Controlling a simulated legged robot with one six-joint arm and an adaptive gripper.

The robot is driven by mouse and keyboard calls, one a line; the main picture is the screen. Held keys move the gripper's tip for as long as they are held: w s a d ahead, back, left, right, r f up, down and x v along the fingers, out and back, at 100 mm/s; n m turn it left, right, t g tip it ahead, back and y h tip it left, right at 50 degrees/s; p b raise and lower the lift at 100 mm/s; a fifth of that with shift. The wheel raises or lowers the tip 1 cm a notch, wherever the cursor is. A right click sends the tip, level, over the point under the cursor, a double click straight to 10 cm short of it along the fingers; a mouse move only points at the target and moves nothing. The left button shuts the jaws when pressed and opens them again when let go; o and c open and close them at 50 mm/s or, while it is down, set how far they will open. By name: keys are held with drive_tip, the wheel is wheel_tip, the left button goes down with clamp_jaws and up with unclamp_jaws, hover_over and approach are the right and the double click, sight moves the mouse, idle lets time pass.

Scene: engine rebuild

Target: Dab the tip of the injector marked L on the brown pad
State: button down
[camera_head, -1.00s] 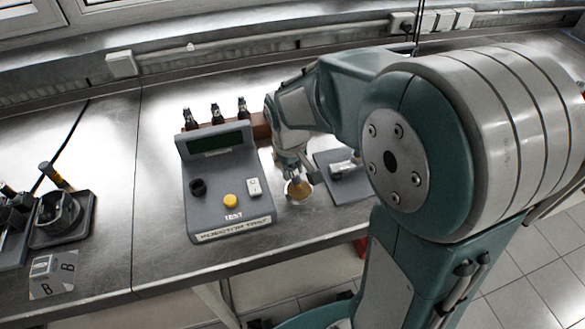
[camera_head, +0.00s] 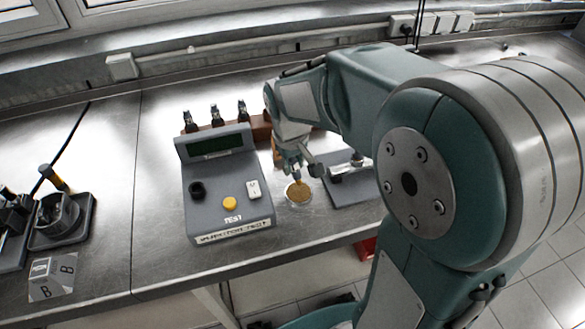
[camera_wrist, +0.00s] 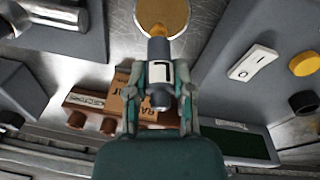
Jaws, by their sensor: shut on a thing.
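The injector (camera_wrist: 160,72) is grey and dark with a white label that reads as an upside-down L in the wrist view. My gripper (camera_wrist: 160,92) is shut around its body. Its yellowish tip points away from the gripper, over the near edge of the brown pad (camera_wrist: 165,12). In the head view the brown pad (camera_head: 299,192) is a round disc in a shallow clear dish. My gripper (camera_head: 292,160) is just behind and above it, with the tip over the pad's back edge. I cannot tell whether tip and pad touch.
A grey injector tester (camera_head: 222,190) with a yellow button stands left of the pad. A brown rack (camera_head: 262,128) with several dark injectors is behind it. A grey plate (camera_head: 350,190) with a metal fixture lies right.

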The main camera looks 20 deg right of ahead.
drive_tip(key=shift+r, duration=2.05)
drive_tip(key=shift+s, duration=0.1)
